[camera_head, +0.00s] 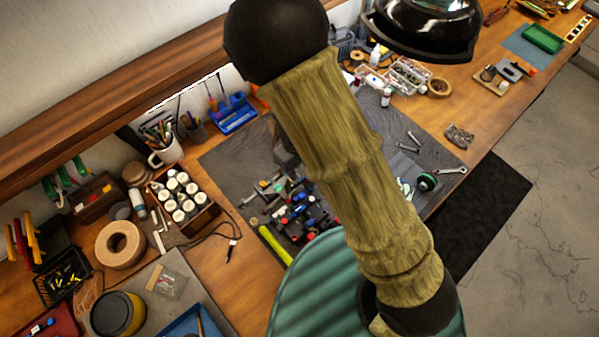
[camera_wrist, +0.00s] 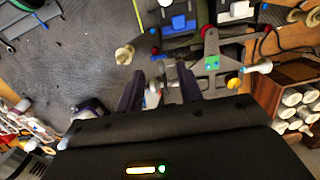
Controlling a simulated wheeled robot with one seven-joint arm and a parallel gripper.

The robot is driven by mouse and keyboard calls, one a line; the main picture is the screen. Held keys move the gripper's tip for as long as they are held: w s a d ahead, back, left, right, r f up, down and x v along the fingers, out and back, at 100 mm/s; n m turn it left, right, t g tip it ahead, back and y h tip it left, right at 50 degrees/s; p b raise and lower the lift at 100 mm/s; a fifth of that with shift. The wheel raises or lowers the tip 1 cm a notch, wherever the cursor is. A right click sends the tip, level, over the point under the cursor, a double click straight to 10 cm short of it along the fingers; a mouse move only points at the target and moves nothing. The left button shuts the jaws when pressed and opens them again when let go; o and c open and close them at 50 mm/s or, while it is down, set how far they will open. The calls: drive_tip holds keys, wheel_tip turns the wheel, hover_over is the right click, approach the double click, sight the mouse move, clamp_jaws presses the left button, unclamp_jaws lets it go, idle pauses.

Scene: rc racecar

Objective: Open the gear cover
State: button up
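The racecar (camera_head: 300,212) lies on the dark mat left of my arm in the head view, a cluster of red, blue and black parts partly covered by my arm. In the wrist view, the car shows blue blocks at the top and a grey bracket (camera_wrist: 212,64) with a green patch. My gripper (camera_wrist: 160,82) has its two dark fingers apart, pointing at the car's near part. Small pale and grey parts show between and beside the fingertips; contact is unclear. I cannot tell which part is the gear cover.
A wooden box of white-capped jars (camera_head: 182,203) stands left of the car. A yellow-green bar (camera_head: 275,246) lies by the mat's near edge. A wrench (camera_head: 450,170) and a black-green round part (camera_head: 427,181) lie at right. The mat (camera_head: 232,163) has bare patches.

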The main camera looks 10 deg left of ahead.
drive_tip(key=shift+s+d+f+y+b, duration=0.1)
drive_tip(key=shift+f+y+b, duration=0.25)
drive_tip(key=shift+b, duration=0.6)
drive_tip(key=shift+t, duration=0.3)
drive_tip(key=shift+o, duration=0.5)
drive_tip(key=w+a+r+p, duration=0.1)
drive_tip(key=r+p, duration=0.6)
drive_tip(key=r, duration=0.2)
drive_tip(key=w+a+r+p, duration=0.2)
drive_tip(key=r+p, duration=0.4)
drive_tip(key=r, duration=0.4)
drive_tip(key=shift+a+p, duration=0.3)
drive_tip(key=shift+p, duration=0.05)
wheel_tip(320, 180, down, 17)
drive_tip(key=b, duration=1.3)
drive_tip(key=shift+f, duration=0.2)
